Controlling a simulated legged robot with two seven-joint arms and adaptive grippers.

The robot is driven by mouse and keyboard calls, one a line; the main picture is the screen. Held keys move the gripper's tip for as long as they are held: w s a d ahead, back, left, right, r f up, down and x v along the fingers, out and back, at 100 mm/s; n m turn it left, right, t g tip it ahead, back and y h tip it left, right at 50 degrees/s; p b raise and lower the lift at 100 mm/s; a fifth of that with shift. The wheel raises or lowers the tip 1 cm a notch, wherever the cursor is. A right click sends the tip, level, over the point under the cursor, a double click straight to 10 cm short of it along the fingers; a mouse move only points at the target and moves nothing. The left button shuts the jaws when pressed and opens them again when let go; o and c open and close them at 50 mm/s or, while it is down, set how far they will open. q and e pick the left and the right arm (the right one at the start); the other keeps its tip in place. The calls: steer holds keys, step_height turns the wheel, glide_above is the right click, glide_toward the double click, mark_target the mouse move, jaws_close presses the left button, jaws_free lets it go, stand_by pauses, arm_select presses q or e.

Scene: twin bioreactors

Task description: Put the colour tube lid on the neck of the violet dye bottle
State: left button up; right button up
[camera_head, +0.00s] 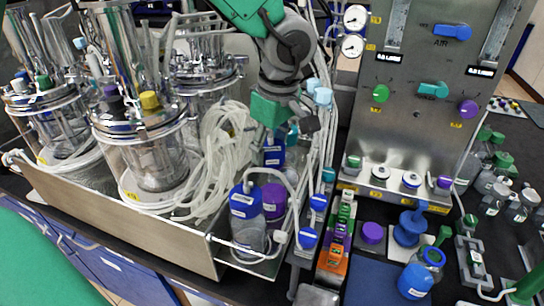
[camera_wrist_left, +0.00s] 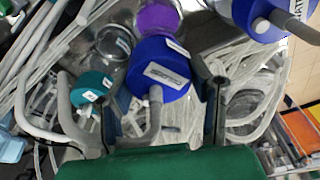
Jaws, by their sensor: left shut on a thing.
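My left gripper (camera_head: 290,128) reaches down from the top in the head view. Its fingers (camera_wrist_left: 168,105) are shut on a blue lid with a white label and a grey tube stub, seen in the left wrist view (camera_wrist_left: 160,70). In the head view the blue lid (camera_head: 272,156) shows just below the gripper, partly hidden by it. A violet-topped bottle (camera_head: 274,200), apparently the violet dye bottle, stands just in front of it in the head view. It shows as a violet round in the wrist view (camera_wrist_left: 158,17). Whether its neck is open is unclear. My right gripper is not seen.
A blue-lidded bottle (camera_head: 243,202) stands beside the violet one. A teal lid (camera_wrist_left: 92,88) lies close to the left finger in the wrist view. White tubing (camera_head: 222,150) and the glass bioreactors (camera_head: 150,150) crowd the left. A steel panel (camera_head: 425,100) stands right.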

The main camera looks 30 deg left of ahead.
mark_target(277, 149)
arm_select(q)
steer(key=shift+a+f, duration=0.1)
steer(key=shift+f, duration=0.65)
steer(key=shift+c, duration=0.3)
steer(key=shift+s+f, duration=0.15)
steer(key=shift+f, duration=0.2)
steer(key=shift+c, duration=1.1)
steer(key=shift+f, duration=0.1)
steer(key=shift+c, duration=1.2)
steer(key=shift+d, duration=0.3)
steer(key=o, duration=1.2)
steer(key=shift+d, duration=0.2)
steer(key=shift+c, duration=0.2)
steer(key=o, duration=0.4)
steer(key=shift+d, duration=0.15)
steer(key=shift+c, duration=0.2)
steer(key=shift+a+r, duration=0.25)
steer(key=shift+a, duration=0.1)
steer(key=r, duration=0.3)
steer(key=d+r, duration=0.1)
steer(key=r, duration=0.3)
steer(key=d+r, duration=0.1)
steer(key=r, duration=0.3)
steer(key=shift+p, duration=0.35)
steer(key=shift+r, duration=0.3)
steer(key=shift+a, duration=0.1)
steer(key=shift+a, duration=0.15)
